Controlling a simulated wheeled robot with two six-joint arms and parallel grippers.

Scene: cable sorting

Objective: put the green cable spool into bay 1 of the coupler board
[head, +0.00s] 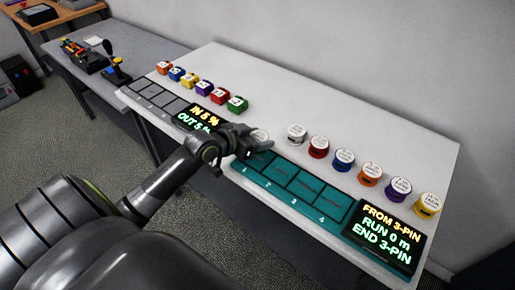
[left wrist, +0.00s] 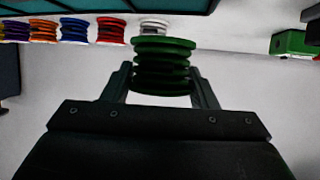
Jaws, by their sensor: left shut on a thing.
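My left gripper (head: 254,143) is at the left end of the teal coupler board, near bay 1 (head: 260,161). In the left wrist view, its two fingers are shut on the green cable spool (left wrist: 163,66), one on each side. In the head view the gripper hides most of the spool; only a pale round top (head: 261,134) shows behind it. The coupler board (head: 334,208) has bays numbered 1 to 4 in a row, all looking empty where visible. Its edge also shows at the top of the left wrist view (left wrist: 60,7). My right gripper is not in view.
Several other spools stand in a row behind the board, from a white one (head: 296,134) to a yellow one (head: 427,204). A black display (head: 388,238) is at the board's right end. Small coloured blocks (head: 204,89) and a grey tray (head: 160,98) lie at the left. The table's back is clear.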

